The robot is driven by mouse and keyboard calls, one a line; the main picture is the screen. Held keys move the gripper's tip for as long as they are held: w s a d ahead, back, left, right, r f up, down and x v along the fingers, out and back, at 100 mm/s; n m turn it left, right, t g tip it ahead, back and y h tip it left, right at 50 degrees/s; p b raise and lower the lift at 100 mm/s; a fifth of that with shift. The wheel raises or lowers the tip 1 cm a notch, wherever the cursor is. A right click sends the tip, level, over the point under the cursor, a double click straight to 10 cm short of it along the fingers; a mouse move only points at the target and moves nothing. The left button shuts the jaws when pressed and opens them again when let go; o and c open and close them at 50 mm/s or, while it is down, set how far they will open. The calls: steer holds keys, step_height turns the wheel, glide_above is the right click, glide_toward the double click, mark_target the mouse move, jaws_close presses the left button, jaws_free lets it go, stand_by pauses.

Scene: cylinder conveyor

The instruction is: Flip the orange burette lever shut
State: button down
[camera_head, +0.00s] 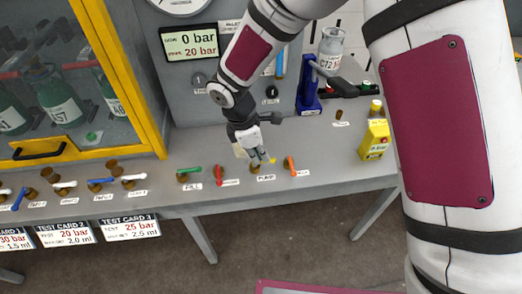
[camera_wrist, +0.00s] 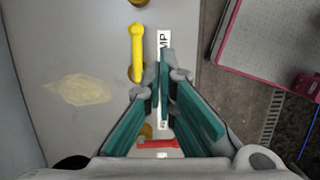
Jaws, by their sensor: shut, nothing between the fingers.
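The orange lever (camera_head: 290,165) stands on the front part of the grey bench, just right of my gripper, with a small label beside it too small to read. My gripper (camera_head: 264,159) is shut and empty, pointing down above the label reading PUMP (camera_head: 265,177). In the wrist view, my gripper's fingers (camera_wrist: 165,75) are close together over that label. A yellow lever (camera_wrist: 137,50) lies beside them, apart from the fingertips. The orange lever's handle does not show in the wrist view.
A red lever (camera_head: 218,175) and a green lever (camera_head: 189,170) stand to the left. A yellow box (camera_head: 375,138) and a blue stand (camera_head: 309,90) are on the right and behind. A yellow-framed cabinet (camera_head: 150,80) stands at left. The bench between orange lever and yellow box is clear.

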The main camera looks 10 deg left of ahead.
mark_target(291, 165)
steer(key=x, duration=0.6)
steer(key=shift+d+f, duration=0.2)
steer(key=shift+w+d+r+p, duration=0.15)
steer(key=shift+d+r+p, duration=0.1)
steer(key=shift+d, duration=0.35)
steer(key=shift+w+d+r+p, duration=0.1)
steer(key=shift+w+d+r, duration=0.1)
steer(key=shift+d, duration=0.35)
steer(key=shift+w+d, duration=0.2)
steer(key=shift+d, duration=0.35)
